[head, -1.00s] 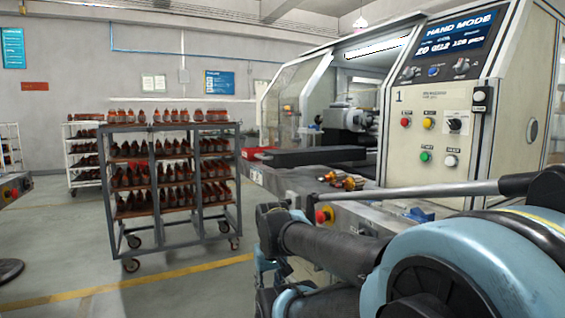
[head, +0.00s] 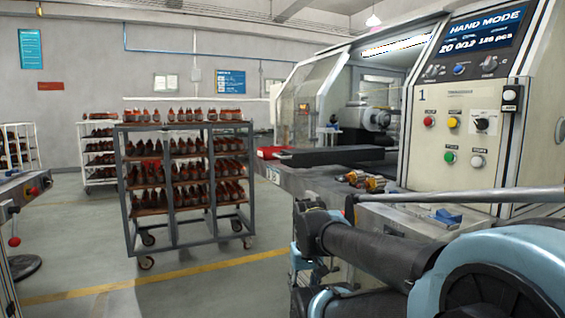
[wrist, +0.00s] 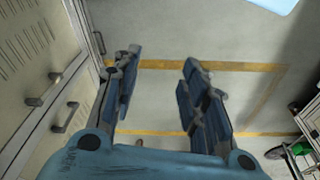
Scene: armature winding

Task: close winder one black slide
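Winder one (head: 460,120) is the cream machine marked 1 at the right of the head view. Its black slide (head: 335,156) is a long dark bar in front of the bay, reaching out to the left over the bench. A red part (head: 268,153) sits at its left end. My arm is in the lower right of the head view, in front of the bench and apart from the slide. In the wrist view my gripper (wrist: 160,58) has its two blue-grey fingers spread apart, with only floor between them. The slide does not show in the wrist view.
Several copper-wound parts (head: 366,181) lie on the machine's bench (head: 310,182). A grey wheeled rack (head: 213,171) full of parts stands to the left, with a white rack (head: 83,160) behind it. The floor between rack and bench is clear. Beige cabinet doors (wrist: 40,60) are left in the wrist view.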

